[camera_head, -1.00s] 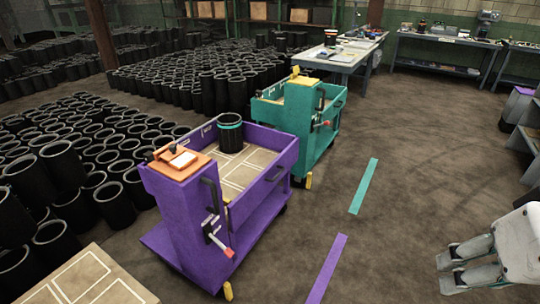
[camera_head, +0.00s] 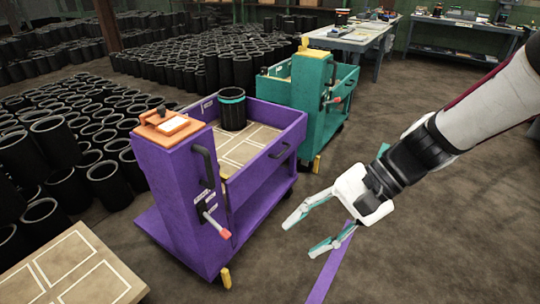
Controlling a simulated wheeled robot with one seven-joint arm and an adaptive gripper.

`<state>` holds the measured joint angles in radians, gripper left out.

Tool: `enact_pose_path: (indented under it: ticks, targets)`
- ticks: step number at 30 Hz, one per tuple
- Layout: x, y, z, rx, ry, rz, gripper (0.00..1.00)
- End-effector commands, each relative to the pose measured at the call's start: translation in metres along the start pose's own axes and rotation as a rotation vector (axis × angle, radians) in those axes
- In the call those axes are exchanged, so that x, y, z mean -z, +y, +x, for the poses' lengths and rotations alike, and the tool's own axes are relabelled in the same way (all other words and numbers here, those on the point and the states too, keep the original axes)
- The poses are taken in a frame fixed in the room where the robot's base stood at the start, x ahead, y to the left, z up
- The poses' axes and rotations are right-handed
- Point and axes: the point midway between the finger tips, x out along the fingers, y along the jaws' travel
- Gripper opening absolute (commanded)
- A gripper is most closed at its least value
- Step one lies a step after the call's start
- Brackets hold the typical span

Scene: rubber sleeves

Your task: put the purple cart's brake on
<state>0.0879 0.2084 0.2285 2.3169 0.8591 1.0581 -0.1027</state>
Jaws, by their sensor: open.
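The purple cart (camera_head: 187,196) stands left of centre, with an orange-topped post at its near end. A brake lever with a red grip (camera_head: 217,226) sticks out from the post's right side, tilted down to the right. A yellow piece (camera_head: 225,278) shows low at the cart's near corner, by the floor. My gripper (camera_head: 303,233) is open and empty, in the air to the right of the lever and apart from it. Its fingers point left toward the cart.
A black sleeve with a teal band (camera_head: 232,108) stands in the purple cart. A teal cart (camera_head: 308,100) is just behind. A tan board with white lines (camera_head: 72,268) is at the near left. Black sleeves crowd the left floor; the right floor is open.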

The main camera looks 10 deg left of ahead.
Motion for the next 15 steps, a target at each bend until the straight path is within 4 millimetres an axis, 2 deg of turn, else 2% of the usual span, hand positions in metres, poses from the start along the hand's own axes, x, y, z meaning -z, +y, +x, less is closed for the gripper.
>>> enact_pose_path:
  ticks: [1, 9, 15]
  targets:
    - [0.019, 0.000, 0.021, 0.041, -0.046, 0.047, 0.45]
    - [0.088, -0.018, 0.100, 0.276, -0.237, 0.290, 0.45]
    - [0.145, -0.023, 0.158, 0.455, -0.354, 0.501, 0.45]
